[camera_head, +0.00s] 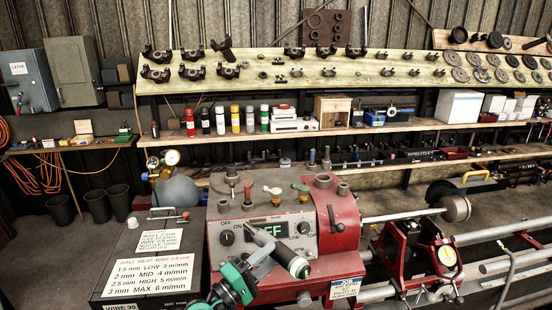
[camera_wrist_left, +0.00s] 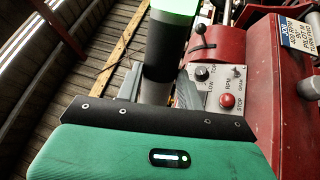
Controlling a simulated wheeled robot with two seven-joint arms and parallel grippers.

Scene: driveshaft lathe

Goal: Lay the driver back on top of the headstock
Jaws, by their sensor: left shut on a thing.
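The driver (camera_head: 290,260) is a cylinder with a grey and black body and a green band near one end. In the head view it lies tilted in front of the headstock's control panel, covering part of the display. My left gripper (camera_head: 262,252), green and black, is shut on it. In the left wrist view the driver (camera_wrist_left: 170,50) rises from between the jaws, green end at the top; its lower part is hidden. The headstock (camera_head: 325,215) is a red housing with a grey panel. My right gripper is not in view.
Knobs, small levers and a round fitting (camera_head: 233,178) crowd the headstock's top. A dark cabinet (camera_head: 125,255) with labels stands left. A shaft (camera_head: 405,214) runs right. Gas gauges (camera_head: 172,158) stand behind.

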